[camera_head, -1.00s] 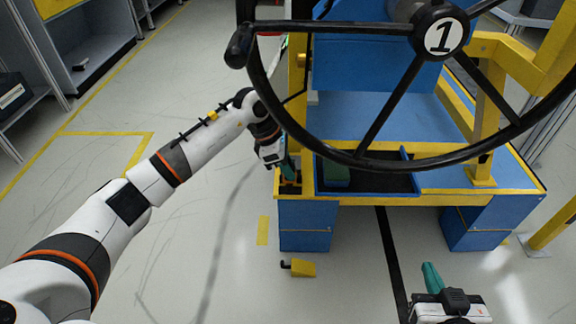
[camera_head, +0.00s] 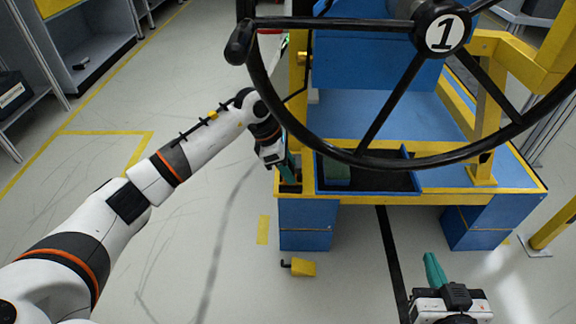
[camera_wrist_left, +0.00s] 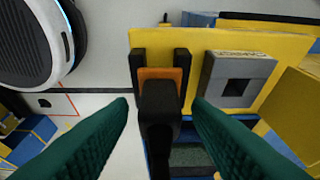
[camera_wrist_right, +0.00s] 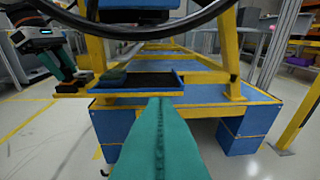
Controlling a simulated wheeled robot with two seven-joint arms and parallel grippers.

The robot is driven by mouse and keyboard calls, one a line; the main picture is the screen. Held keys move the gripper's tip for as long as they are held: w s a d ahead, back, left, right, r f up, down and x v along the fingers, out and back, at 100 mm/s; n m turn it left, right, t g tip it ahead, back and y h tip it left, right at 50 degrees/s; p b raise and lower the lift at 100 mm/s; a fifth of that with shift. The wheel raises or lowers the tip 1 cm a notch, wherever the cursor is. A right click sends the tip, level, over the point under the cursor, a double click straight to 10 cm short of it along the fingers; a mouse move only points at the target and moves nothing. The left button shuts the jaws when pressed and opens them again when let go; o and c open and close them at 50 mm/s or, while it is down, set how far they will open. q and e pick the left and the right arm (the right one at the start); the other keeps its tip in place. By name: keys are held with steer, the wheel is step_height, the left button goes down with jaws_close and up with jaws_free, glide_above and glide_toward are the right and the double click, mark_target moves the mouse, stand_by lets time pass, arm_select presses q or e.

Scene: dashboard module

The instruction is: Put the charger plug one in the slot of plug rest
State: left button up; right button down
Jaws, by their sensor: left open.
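The charger plug (camera_wrist_left: 160,125), a black body with an orange part, stands between the two black prongs of the plug rest (camera_wrist_left: 181,72) on a yellow panel in the left wrist view. Its orange part lies between the prongs; its depth in the slot cannot be told. My left gripper (camera_head: 289,178) is open, its green fingers apart on either side of the plug in the left wrist view (camera_wrist_left: 161,102). My right gripper (camera_head: 432,262) is away from the plug, low in front of the cart. Its green fingers are together and empty in the right wrist view (camera_wrist_right: 160,105).
A grey square socket (camera_wrist_left: 236,80) is beside the rest. The black steering wheel (camera_head: 368,161) hangs over the blue and yellow cart (camera_head: 440,205). A dark tray (camera_head: 385,181) lies right of my left gripper. A small yellow block (camera_head: 303,268) is on the floor.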

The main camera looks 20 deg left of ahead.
mark_target(291, 166)
arm_select(q)
steer(key=v, duration=0.1)
steer(key=p+v, duration=0.1)
steer(key=v, duration=0.1)
steer(key=p+v, duration=0.1)
steer(key=v, duration=0.1)
steer(key=shift+w+d+r, duration=0.1)
steer(key=shift+d+r, duration=0.1)
steer(key=shift+d, duration=0.05)
steer(key=p+v, duration=0.1)
steer(key=v, duration=0.7)
arm_select(e)
steer(key=s+d+f+g+h, duration=0.2)
steer(key=s+d+f+g, duration=0.2)
steer(key=s+f+g, duration=0.5)
steer(key=shift+s+h, duration=0.4)
steer(key=shift+s, duration=0.1)
arm_select(q)
steer(key=shift+f, duration=0.1)
arm_select(e)
steer(key=shift+f, duration=0.15)
